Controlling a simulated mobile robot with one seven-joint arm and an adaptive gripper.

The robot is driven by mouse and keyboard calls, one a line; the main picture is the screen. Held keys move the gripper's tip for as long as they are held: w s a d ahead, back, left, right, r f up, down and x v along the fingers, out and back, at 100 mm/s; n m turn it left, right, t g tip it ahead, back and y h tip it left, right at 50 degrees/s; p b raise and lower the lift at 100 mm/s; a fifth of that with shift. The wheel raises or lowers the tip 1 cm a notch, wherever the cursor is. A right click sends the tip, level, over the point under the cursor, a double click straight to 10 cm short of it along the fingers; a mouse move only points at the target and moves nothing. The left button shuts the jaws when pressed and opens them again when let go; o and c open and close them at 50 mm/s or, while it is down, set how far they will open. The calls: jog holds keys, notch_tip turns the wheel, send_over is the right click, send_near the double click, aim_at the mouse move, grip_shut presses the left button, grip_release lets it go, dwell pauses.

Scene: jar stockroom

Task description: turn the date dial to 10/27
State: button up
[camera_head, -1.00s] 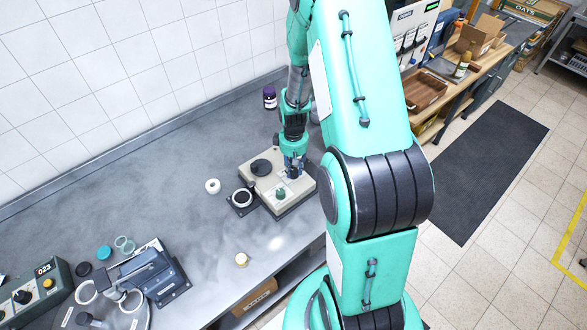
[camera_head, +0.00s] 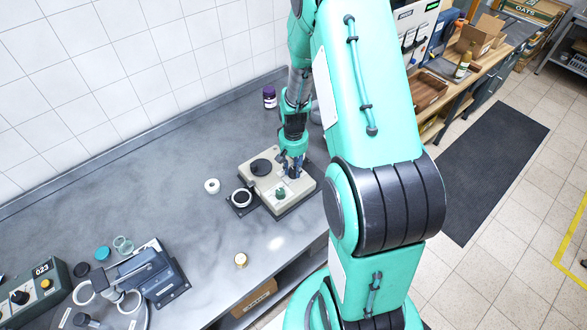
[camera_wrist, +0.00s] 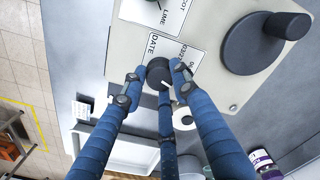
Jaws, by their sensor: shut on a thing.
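The date dial (camera_wrist: 158,72) is a small black knob on a beige device (camera_head: 292,204); beside it in the wrist view is a white label reading DATE (camera_wrist: 181,50). Some date text on the label is cut off by a finger, and I cannot read which date the dial points to. A short white mark shows on the knob's edge nearest the camera. My gripper (camera_wrist: 157,80) has blue fingers closed on the knob from both sides, with another finger below it. In the head view my gripper (camera_head: 292,171) is down on the device's top and mostly hides the dial.

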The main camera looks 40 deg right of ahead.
aim_at(293, 170)
jog(key=shift+s, duration=0.1)
dwell(0.4)
jog(key=o, duration=1.1)
jog(key=shift+o, duration=0.2)
jog(key=shift+r, duration=0.4)
notch_tip(293, 170, up, 11)
jog(key=shift+r, duration=0.1)
